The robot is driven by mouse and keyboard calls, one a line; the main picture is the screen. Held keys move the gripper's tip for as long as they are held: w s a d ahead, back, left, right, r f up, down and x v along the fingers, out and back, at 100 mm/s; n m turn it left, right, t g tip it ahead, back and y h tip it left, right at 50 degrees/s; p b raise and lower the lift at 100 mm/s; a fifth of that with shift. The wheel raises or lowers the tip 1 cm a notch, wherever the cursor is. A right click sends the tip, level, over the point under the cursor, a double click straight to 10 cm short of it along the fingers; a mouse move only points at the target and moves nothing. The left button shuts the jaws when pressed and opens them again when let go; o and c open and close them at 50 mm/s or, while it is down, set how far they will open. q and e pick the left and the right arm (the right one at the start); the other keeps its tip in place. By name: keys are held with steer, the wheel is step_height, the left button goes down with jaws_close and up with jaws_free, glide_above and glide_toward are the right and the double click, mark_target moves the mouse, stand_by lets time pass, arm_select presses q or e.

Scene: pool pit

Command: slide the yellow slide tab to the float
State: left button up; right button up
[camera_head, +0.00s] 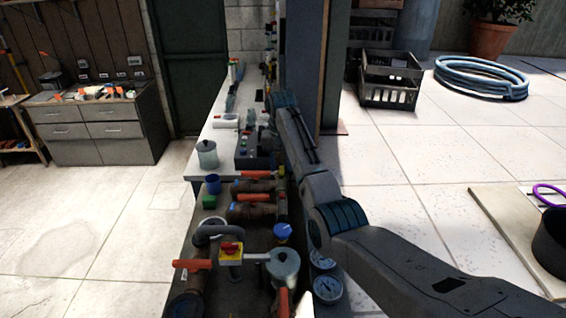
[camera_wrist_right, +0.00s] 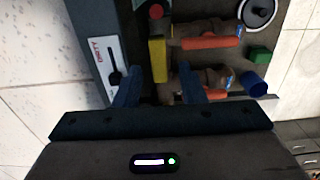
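A yellow upright bar (camera_wrist_right: 158,58), which looks like the yellow slide tab, shows in the right wrist view just beyond and between my fingertips. A red round piece (camera_wrist_right: 155,12) sits near its far end. My right gripper (camera_wrist_right: 158,88) is open, with one finger on each side of the bar's line. I cannot tell whether either finger touches anything. In the head view my own right arm hides most of this spot. I cannot identify the float. My left gripper is out of view.
Pipes with red handles (camera_head: 252,197) crowd the bench. A yellow switch box with a red knob (camera_head: 231,252), a blue cup (camera_head: 213,184) and a green block (camera_head: 209,202) stand near. A dark control box (camera_head: 255,152) is behind. Tiled floor lies open on both sides.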

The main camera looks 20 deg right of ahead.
steer(key=c, duration=0.7)
steer(key=shift+f, duration=0.2)
jaws_close()
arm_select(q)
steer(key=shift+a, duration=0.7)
arm_select(e)
step_height(320, 180, down, 5)
steer(key=shift+f, duration=0.2)
steer(key=o, duration=0.7)
jaws_free()
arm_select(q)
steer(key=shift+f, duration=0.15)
arm_select(e)
steer(key=shift+r, duration=0.1)
